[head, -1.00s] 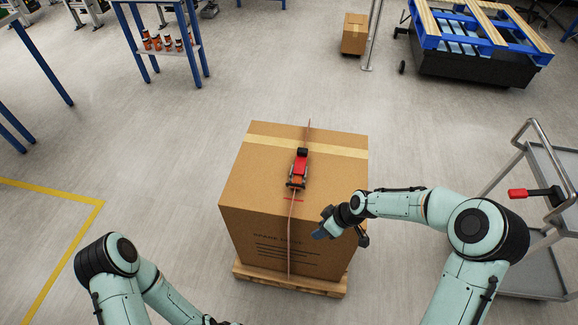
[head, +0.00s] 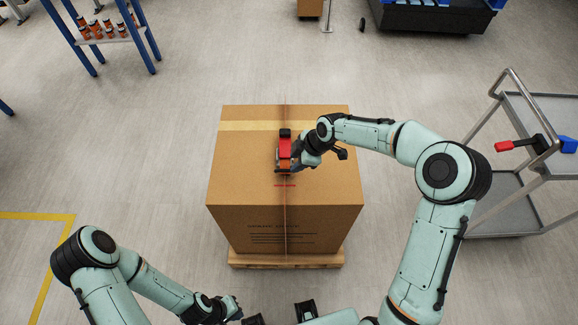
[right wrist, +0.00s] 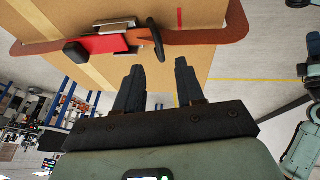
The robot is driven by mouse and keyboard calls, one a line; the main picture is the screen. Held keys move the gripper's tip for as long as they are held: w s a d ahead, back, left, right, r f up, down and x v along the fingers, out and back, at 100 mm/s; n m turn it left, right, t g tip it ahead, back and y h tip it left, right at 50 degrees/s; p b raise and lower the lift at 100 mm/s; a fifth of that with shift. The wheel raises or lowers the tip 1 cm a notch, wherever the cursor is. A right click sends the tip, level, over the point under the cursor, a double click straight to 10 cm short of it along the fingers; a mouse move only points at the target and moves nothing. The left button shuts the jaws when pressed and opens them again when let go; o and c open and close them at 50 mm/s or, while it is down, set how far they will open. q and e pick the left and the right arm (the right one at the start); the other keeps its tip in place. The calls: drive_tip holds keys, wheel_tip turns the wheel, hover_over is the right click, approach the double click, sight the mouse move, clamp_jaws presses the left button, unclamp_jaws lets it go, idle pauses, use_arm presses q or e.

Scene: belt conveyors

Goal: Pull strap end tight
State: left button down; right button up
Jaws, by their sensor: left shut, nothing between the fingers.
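A large cardboard box (head: 235,180) stands on a wooden pallet (head: 250,260). A thin brown strap (head: 286,225) runs over its top and down its front. A red and black ratchet buckle (head: 285,148) sits on the strap on top of the box. In the right wrist view the buckle (right wrist: 103,44) and the brown strap (right wrist: 205,36) lie just beyond the fingertips. My right gripper (right wrist: 158,66) is open and empty, its fingers apart. In the head view it (head: 296,163) is close beside the buckle, on its right. My left gripper (head: 234,308) is shut and empty, low in front of the pallet.
A grey cart (head: 525,110) with a red-handled tool (head: 515,145) stands at the right. A blue-legged shelf (head: 105,40) with small orange jars is at the back left. A red mark (head: 285,185) lies on the box top. The floor around the box is clear.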

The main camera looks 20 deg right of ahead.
sight(287, 170)
drive_tip(key=x, duration=0.6)
drive_tip(key=shift+w+f, duration=0.1)
clamp_jaws()
